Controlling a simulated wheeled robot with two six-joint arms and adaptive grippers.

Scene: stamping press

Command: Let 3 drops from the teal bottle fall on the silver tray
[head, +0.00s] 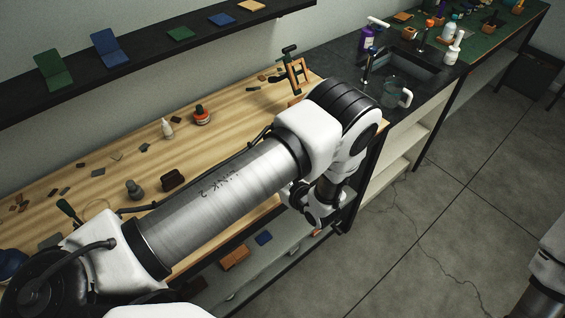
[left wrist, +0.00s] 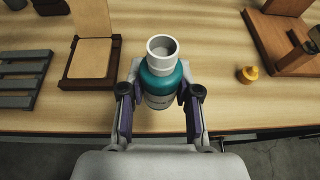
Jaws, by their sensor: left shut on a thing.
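The teal bottle (left wrist: 161,86) is in the left wrist view, with a white collar and a round pale top facing the camera. My left gripper (left wrist: 160,92) is shut on it, one finger on each side of its body. The bottle is near the front edge of the wooden bench; I cannot tell whether it touches the wood. In the head view my left arm hides the bottle and most of the gripper. I cannot make out a silver tray in either view. My right gripper is out of view.
In the head view a sink (head: 412,65) is at the back right. Open floor (head: 450,200) lies right.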

